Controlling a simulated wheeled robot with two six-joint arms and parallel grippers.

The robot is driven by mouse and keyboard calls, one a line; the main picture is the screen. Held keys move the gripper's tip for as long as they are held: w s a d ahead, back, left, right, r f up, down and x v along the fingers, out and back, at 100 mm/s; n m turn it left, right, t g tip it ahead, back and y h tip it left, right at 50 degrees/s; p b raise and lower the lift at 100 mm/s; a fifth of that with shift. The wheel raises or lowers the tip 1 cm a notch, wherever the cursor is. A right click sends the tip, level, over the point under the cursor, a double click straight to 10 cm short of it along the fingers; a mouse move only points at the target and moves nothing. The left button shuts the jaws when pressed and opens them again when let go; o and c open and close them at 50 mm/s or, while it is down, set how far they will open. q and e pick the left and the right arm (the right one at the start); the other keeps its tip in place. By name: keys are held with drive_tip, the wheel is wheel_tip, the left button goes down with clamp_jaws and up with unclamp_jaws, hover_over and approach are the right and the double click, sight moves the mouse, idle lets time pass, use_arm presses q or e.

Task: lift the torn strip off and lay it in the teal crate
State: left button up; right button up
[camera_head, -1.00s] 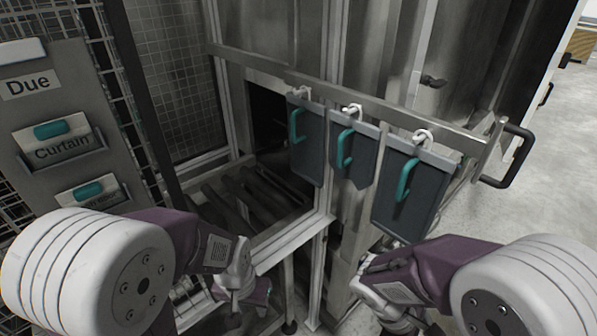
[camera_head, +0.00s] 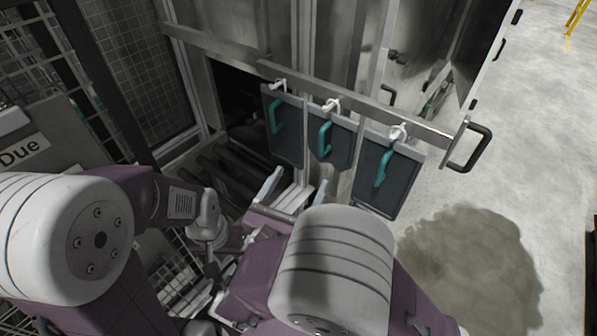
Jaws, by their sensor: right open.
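Three dark grey-blue curtain strips with teal handles hang from white hooks on a metal rail (camera_head: 365,101). The middle strip (camera_head: 339,146) is shorter than its neighbours and looks like the torn one. The left strip (camera_head: 290,142) and right strip (camera_head: 398,185) hang beside it. My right gripper (camera_head: 294,190) is open, below and a little left of the middle strip in the picture, apart from its handle. My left gripper (camera_head: 212,243) is low at the left, away from the strips; its jaws are unclear. I see no teal crate.
A dark opening (camera_head: 235,95) with rollers lies behind the strips. The rail ends in a black handle (camera_head: 478,148) at the right. A grey board marked "Due" (camera_head: 22,152) and wire mesh stand at the left. A dark patch (camera_head: 470,265) marks the otherwise open floor at the right.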

sight(320, 141)
drive_tip(key=x, duration=1)
drive_tip(key=shift+w+d+f, duration=0.1)
drive_tip(key=shift+d+f, duration=0.05)
drive_tip(key=shift+d, duration=0.2)
drive_tip(key=shift+w, duration=0.25)
drive_tip(key=shift+a, duration=0.1)
clamp_jaws()
idle(1.0)
drive_tip(key=shift+r+p, duration=0.7)
idle(0.9)
drive_tip(key=shift+s, duration=0.15)
drive_tip(key=shift+s+a, duration=0.6)
drive_tip(key=shift+s, duration=0.2)
drive_tip(key=shift+a+r+p, duration=0.1)
drive_tip(key=shift+r+p, duration=0.7)
drive_tip(key=shift+r, duration=0.4)
idle(1.1)
